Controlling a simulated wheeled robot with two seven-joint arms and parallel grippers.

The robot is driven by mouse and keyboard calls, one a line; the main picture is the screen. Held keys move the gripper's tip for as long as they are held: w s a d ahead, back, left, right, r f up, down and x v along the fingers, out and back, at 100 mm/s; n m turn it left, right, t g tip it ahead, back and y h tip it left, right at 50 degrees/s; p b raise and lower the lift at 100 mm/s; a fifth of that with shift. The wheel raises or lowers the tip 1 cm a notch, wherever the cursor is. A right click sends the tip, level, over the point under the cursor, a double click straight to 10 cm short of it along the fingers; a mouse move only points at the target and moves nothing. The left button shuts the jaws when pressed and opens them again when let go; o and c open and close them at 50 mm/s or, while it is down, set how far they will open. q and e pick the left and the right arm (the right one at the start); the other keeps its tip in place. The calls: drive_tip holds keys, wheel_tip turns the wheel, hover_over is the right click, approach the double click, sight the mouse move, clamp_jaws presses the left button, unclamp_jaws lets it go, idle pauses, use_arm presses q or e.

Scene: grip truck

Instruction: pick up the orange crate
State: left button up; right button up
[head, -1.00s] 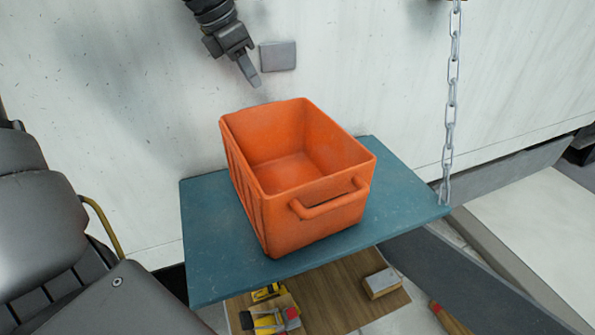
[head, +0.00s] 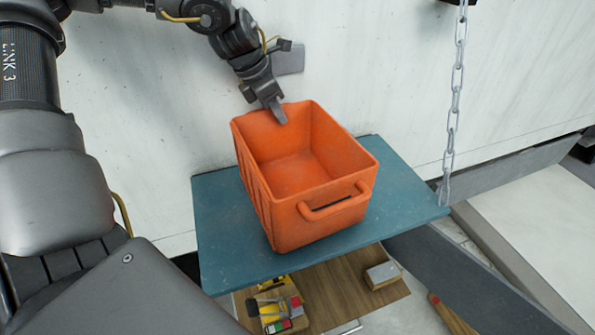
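The orange crate (head: 318,220) is open-topped and looks empty. It sits upright on a blue-green shelf (head: 400,205), with a handle on its near right side. My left gripper (head: 278,112) reaches down from the upper left to the crate's far rim. One finger shows in front of the rim, at the inside of the far wall. The other finger is not visible, so I cannot tell how far the gripper is open or whether it touches the crate. My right gripper is not in view.
A chain (head: 454,100) hangs to the shelf's right corner. A pale wall (head: 130,120) stands behind. Below the shelf are a wooden board (head: 340,290), yellow tools (head: 275,308) and a small block (head: 382,275). Bare shelf shows around the crate.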

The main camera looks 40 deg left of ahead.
use_arm(q)
drive_tip(key=shift+x, duration=0.8)
clamp_jaws()
drive_tip(key=shift+r, duration=0.1)
idle(0.8)
